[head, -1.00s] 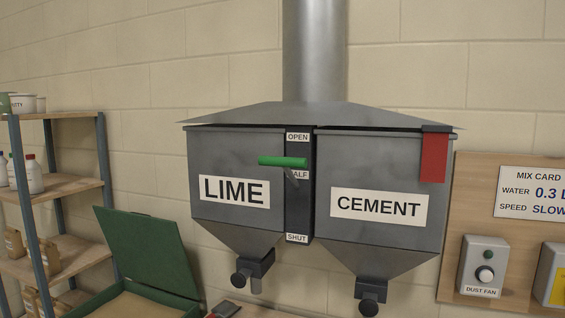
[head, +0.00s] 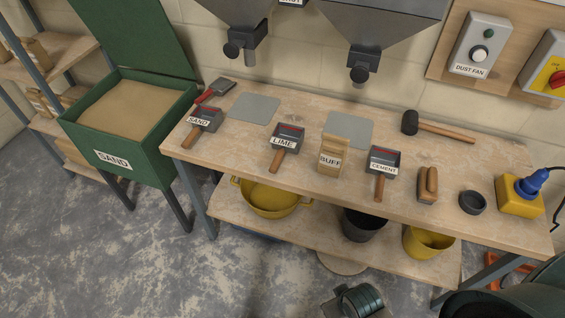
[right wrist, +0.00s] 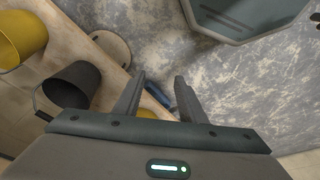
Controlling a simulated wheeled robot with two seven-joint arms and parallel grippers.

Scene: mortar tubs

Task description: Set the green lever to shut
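The green lever is out of the frame in the head view now; only the lower ends of the two grey hoppers show at the top, the left spout (head: 245,40) and the right spout (head: 363,63). A sliver of the SHUT label (head: 291,2) shows between them. My right gripper (right wrist: 160,78) is open and empty in the right wrist view, with its fingers apart over the floor beside the bench's lower shelf. My left gripper is in neither current view.
A workbench (head: 225,128) carries labelled scoops, a BUFF bag (head: 330,158), a mallet (head: 440,128) and a yellow socket box (head: 520,200). Tubs stand on its lower shelf. A green SAND bin (head: 115,160) stands left. A dust fan switch (head: 478,50) is on the wall board.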

